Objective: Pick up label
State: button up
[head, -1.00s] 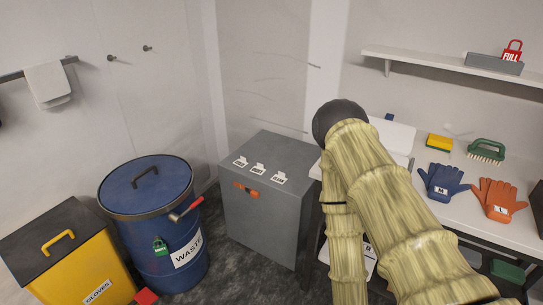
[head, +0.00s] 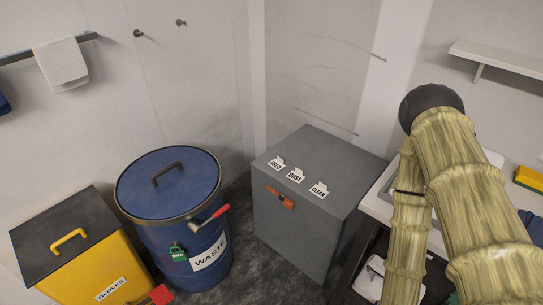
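Three small white labels lie in a row on top of the grey cabinet (head: 325,155). The left label (head: 277,163) has print too small to read surely, the middle label (head: 296,175) seems to read DUST, and the right label (head: 319,190) reads CLEAN. A green tag (head: 178,252) hangs on the front of the blue waste drum, and its print is too small to read surely. The drum also bears a white WASTE label (head: 209,254). My arm shows at the right, but my gripper is not in view.
The blue drum (head: 150,235) with a red-handled lever (head: 214,217) and a yellow GLOVES bin (head: 100,275) stand left of the cabinet. An orange latch (head: 280,198) is on the cabinet front. A white bench (head: 380,205) is at the right, partly behind my arm.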

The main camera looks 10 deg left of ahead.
aim_at(277, 164)
jog(key=u, duration=0.5)
jog(key=i, duration=0.8)
jog(key=u, duration=0.6)
